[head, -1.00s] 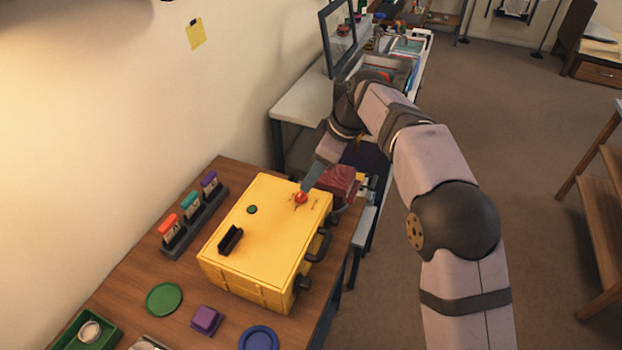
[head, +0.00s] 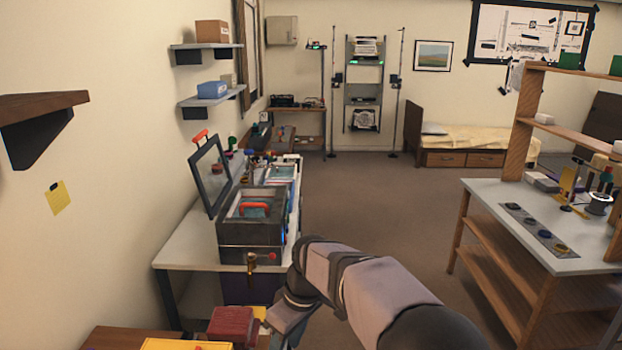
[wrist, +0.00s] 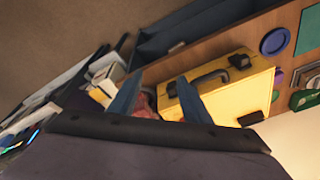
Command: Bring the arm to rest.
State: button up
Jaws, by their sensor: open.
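My gripper (wrist: 158,98) shows in the wrist view with its two blue-grey fingers apart and nothing between them that I can see held. Beyond the fingers lie a yellow case (wrist: 232,88) with a dark handle and a dark red object (wrist: 146,103). In the head view my arm reaches up from the lower right, and the fingers are mostly cut off at the bottom edge. The yellow case (head: 185,345) shows only as a sliver there, beside the dark red object (head: 234,326).
A grey table (head: 185,248) holds a dark box (head: 250,235) with a brass tap and an upright black frame (head: 211,176). A workbench (head: 552,230) with shelves stands at the right. Open carpet (head: 385,195) lies between. A blue disc (wrist: 274,41) lies beyond the case.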

jog(key=s+d+f+m+h, duration=0.1)
jog(key=s+d+f+m, duration=0.3)
jog(key=s+d, duration=0.6)
jog(key=s+d+f+m+h, duration=0.1)
jog(key=s+d+f+m, duration=0.3)
jog(key=s+d, duration=0.6)
jog(key=s+m, duration=0.1)
jog(key=m, duration=0.1)
jog(key=shift+d+m+g+h, duration=0.25)
jog(key=shift+m+g+h, duration=0.05)
jog(key=shift+m, duration=0.1)
